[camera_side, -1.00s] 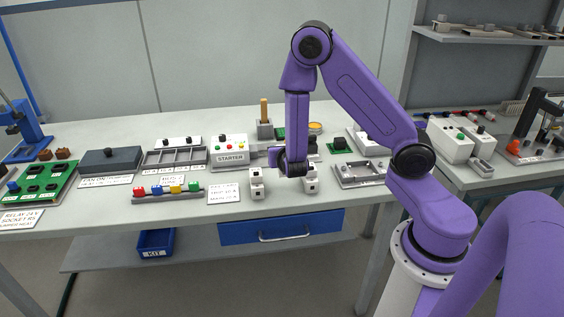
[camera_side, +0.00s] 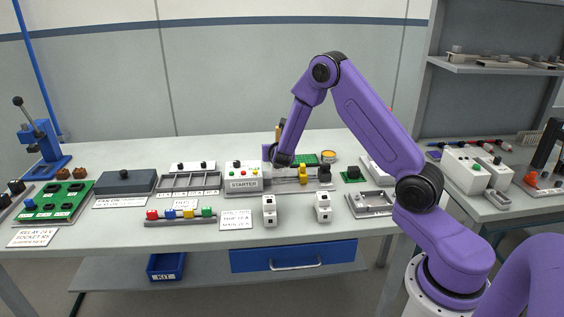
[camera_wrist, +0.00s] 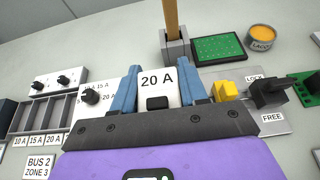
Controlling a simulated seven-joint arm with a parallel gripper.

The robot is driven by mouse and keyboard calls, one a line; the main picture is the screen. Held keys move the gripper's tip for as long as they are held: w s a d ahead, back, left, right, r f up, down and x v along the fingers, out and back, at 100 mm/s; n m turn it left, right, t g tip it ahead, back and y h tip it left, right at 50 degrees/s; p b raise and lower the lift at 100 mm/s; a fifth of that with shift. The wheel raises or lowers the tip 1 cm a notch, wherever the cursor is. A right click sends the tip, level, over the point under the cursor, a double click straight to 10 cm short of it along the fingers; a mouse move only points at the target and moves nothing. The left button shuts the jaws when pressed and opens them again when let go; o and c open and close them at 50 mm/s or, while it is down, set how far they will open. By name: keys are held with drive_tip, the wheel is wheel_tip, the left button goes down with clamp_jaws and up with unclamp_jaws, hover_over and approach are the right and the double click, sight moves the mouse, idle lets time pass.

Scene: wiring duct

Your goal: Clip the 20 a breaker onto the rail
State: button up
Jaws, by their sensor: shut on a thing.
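The 20 A breaker (camera_wrist: 157,80) is a white block with a black switch, its label facing the wrist camera. My gripper (camera_wrist: 158,92) is shut on it, one blue finger on each side. In the side view my gripper is behind the dark wrist, and the breaker cannot be made out there. The rail (camera_side: 284,182) is a grey strip right of the starter box, below my wrist. It carries a yellow piece (camera_wrist: 227,91) and a black lock lever (camera_wrist: 268,93) marked LOCK and FREE. Whether the breaker touches the rail cannot be told.
The starter box (camera_side: 243,180) stands left of the rail. A post in a grey block (camera_wrist: 175,45), a green board (camera_wrist: 219,47) and a round tin (camera_wrist: 262,36) are behind. Two white blocks (camera_side: 269,210) (camera_side: 322,207) stand in front. A divided tray (camera_side: 190,181) is at left.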

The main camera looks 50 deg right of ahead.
drive_tip(key=shift+w+d+r, duration=0.15)
drive_tip(key=shift+w+d, duration=0.85)
drive_tip(key=shift+d, duration=0.25)
drive_tip(key=shift+f, duration=2.9)
drive_tip(key=shift+f, duration=1.2)
drive_tip(key=o, duration=1.2)
